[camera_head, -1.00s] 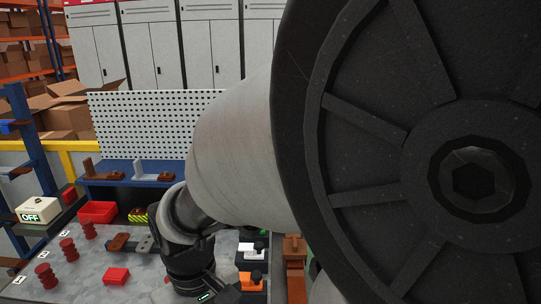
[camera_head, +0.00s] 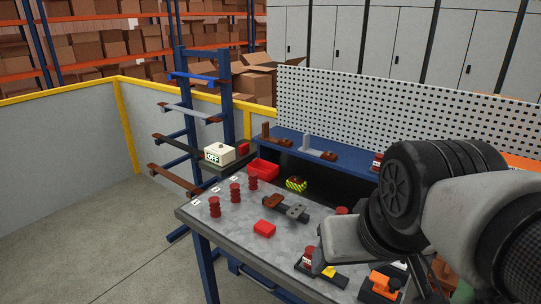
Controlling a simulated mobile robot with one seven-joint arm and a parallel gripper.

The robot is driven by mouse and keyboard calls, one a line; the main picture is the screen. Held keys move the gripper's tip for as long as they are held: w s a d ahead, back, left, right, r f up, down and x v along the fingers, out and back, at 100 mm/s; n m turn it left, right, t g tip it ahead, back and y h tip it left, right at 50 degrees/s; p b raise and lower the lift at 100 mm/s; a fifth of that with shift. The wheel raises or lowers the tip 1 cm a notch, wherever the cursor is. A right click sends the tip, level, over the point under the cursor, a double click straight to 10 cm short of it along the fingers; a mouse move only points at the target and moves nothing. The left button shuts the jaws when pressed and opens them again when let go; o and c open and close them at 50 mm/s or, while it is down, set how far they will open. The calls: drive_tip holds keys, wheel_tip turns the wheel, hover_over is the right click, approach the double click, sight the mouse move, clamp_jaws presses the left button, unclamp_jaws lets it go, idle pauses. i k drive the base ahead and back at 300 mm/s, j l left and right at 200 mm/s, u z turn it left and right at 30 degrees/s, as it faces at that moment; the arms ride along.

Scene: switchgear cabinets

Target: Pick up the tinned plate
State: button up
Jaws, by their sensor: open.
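A pale grey flat bar (camera_head: 188,112) with a brown end lies across the blue rack at the left, and it looks like the tinned plate. A pale grey angled piece (camera_head: 318,152) with a brown foot stands on the blue shelf; I cannot tell for sure which of the two is tinned. My arm (camera_head: 455,205) fills the right side, over the right part of the workbench and well away from the rack. I cannot make out the fingers of my gripper; they are hidden behind the arm or out of frame.
The workbench (camera_head: 245,222) holds several red insulators, a red block (camera_head: 264,229), a red tray (camera_head: 262,169) and an orange clamp (camera_head: 381,286). A box marked OFF (camera_head: 220,153) stands between rack and bench. Open floor (camera_head: 110,235) lies left, before a yellow-railed wall.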

sight(295, 212)
drive_tip(key=i+j, duration=0.2)
drive_tip(key=j, duration=0.2)
drive_tip(key=i+j+z, duration=0.15)
drive_tip(key=j, duration=0.2)
drive_tip(key=i+j, duration=0.2)
drive_tip(key=j, duration=0.2)
